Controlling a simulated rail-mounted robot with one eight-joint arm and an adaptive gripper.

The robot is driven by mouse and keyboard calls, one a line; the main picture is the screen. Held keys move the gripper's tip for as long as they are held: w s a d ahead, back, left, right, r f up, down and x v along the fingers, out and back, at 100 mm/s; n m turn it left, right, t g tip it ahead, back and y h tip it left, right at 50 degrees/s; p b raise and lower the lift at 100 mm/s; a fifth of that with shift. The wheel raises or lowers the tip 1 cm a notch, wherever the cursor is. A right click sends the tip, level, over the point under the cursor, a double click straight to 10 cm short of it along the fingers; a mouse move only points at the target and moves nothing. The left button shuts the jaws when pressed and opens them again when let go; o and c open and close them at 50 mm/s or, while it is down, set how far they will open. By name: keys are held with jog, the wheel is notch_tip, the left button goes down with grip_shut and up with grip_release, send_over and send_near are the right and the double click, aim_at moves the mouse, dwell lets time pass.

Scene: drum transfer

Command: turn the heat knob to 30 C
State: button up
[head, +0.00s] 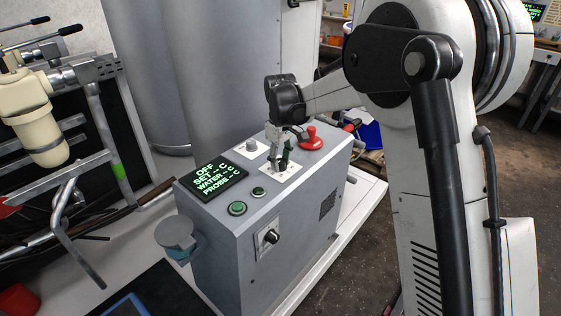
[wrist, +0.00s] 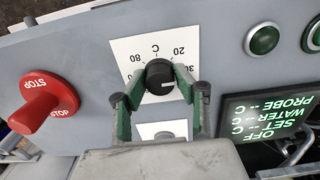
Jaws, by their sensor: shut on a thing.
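The heat knob (wrist: 160,75) is black and round with a white mark, on a white dial plate (wrist: 127,52) printed with C, 80, 20 and a partly covered 30. The mark lies on the knob's lower right side in the wrist view; its exact reading is unclear. My gripper (wrist: 160,80) is shut on the knob, with a green-padded finger on each side. The display (head: 214,180) reads OFF, with dashes for SET, WATER and PROBE.
A red STOP knob (head: 312,138) stands close behind my gripper. A grey knob (head: 252,146) and green buttons (head: 237,208) are on the same top. A black knob (head: 271,237) is on the box front. A blue-grey cup-like part (head: 175,235) sticks out at the left.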

aim_at(280, 160)
jog(key=o, duration=1.2)
jog(key=shift+c, duration=0.2)
notch_tip(280, 160, up, 12)
